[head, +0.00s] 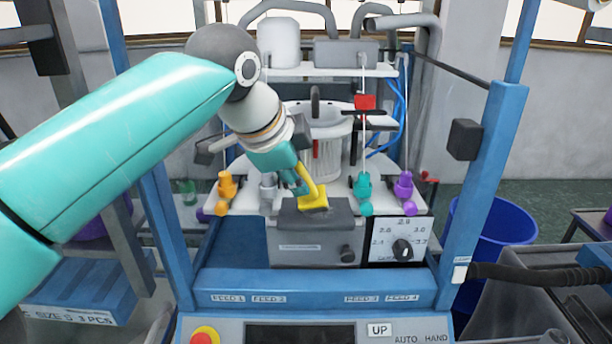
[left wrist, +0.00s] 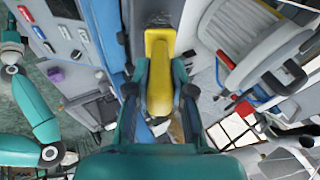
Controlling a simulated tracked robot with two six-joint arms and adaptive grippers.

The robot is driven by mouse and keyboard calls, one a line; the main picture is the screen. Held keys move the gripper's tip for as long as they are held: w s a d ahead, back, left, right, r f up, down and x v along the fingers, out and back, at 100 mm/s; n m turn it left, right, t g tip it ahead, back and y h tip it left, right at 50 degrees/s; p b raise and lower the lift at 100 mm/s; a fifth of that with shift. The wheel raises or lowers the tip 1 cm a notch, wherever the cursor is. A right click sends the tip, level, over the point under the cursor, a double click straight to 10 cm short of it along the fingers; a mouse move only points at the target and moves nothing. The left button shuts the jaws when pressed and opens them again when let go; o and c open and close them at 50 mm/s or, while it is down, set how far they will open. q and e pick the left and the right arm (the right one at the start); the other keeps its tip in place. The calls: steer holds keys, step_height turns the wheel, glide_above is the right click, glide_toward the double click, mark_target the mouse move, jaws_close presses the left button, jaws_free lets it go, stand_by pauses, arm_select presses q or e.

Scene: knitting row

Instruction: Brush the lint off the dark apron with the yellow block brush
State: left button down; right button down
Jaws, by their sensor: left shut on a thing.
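The yellow block brush (head: 314,199) is held in my left gripper (head: 300,184), and its head is at the top of the dark apron. In the left wrist view the brush (left wrist: 158,88) runs between the two teal fingers of the left gripper (left wrist: 160,92), which are shut on its handle. The dark apron (head: 333,217) is the dark grey top of the grey box in the middle of the machine. The brush head looks on or just above it; I cannot tell whether they touch. No lint can be made out at this size. My right gripper is not seen.
Blue posts (head: 484,180) flank the machine. Orange, teal (head: 363,190) and purple knobs (head: 404,189) stand beside and behind the apron. A dial panel (head: 400,243) is to its right, and a blue rail (head: 312,283) runs in front. A blue bin (head: 496,232) stands at the right.

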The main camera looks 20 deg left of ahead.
arm_select(q)
steer(key=shift+w+p, duration=0.15)
steer(key=shift+p, duration=0.7)
steer(key=a, duration=0.1)
steer(key=s+a, duration=0.1)
steer(key=a, duration=0.1)
steer(key=shift+a, duration=0.15)
stand_by(1.9)
step_height(320, 180, up, 6)
stand_by(0.7)
